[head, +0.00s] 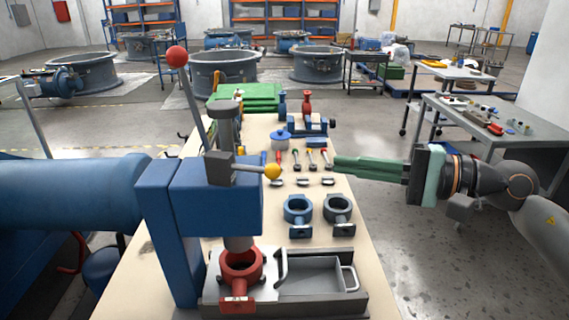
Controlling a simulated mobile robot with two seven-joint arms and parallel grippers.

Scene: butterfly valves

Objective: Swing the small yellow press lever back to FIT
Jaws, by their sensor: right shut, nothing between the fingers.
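The small press lever is a short grey rod with a yellow ball (272,172) at its end, on the front of the blue press (210,198). The rod points right from a dark block on the press. My right gripper (340,166) comes in from the right, with long green fingers that are shut and empty. Its fingertips are to the right of the yellow ball, apart from it in the picture. A red valve body (240,267) sits under the press ram. No FIT marking is readable. My left gripper is not in view.
A long lever with a red ball (177,56) rises from the press. Two blue-grey valve bodies (298,209) and several small tools lie on the bench (345,230). A grey tray (312,278) with handles is at the front. A grey side table (490,125) stands right.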

